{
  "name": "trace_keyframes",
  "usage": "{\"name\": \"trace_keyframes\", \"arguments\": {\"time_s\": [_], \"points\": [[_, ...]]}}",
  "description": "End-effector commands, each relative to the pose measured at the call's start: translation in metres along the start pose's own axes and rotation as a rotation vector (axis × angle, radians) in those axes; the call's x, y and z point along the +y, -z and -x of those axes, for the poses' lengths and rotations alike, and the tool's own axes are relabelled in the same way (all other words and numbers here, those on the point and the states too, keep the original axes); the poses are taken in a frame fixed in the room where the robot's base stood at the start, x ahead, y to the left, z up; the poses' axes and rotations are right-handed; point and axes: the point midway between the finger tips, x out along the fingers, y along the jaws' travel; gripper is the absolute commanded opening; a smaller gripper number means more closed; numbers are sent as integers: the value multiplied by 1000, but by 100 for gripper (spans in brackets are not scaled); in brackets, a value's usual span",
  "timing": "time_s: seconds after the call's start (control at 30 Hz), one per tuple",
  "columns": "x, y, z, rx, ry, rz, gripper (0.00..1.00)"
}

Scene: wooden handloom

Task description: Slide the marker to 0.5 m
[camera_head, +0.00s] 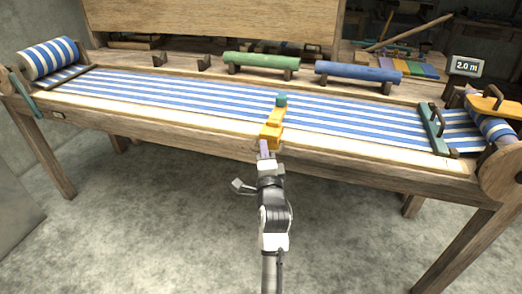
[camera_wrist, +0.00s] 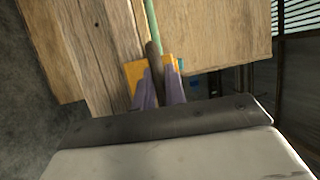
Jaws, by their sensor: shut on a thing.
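The marker appears to be the yellow piece (camera_head: 271,131) on the front rail (camera_head: 170,113) of the loom, with a yellow arm and a teal knob (camera_head: 281,99) reaching over the striped cloth. It stands about mid-length on the rail. My gripper (camera_head: 264,149) comes from the front and meets its near side. In the wrist view, the purple fingers (camera_wrist: 159,92) are closed around a dark upright handle (camera_wrist: 153,62), with the yellow marker (camera_wrist: 138,74) behind them. The contact is partly hidden in the head view. No scale numbers are legible on the rail.
Blue-and-white cloth (camera_head: 190,100) covers the bed. A green roll (camera_head: 261,61) and a blue roll (camera_head: 358,73) lie behind it. A teal bar with a handle (camera_head: 433,129) crosses the cloth at the right. A small display (camera_head: 466,66) reads 2.0 m. The rail looks clear both sides of the marker.

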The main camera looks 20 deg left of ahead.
Motion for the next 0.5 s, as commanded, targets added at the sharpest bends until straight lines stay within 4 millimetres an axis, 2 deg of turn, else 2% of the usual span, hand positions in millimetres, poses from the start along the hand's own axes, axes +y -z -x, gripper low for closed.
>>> {"name": "trace_keyframes", "arguments": {"time_s": [0.23,0.27,0.4,0.5], "points": [[2,-1,0,-1,-3,0,0],[2,-1,0,-1,-3,0,14],[1,0,0,-1,-3,0,32],[1,0,0,-1,-2,0,34]]}}
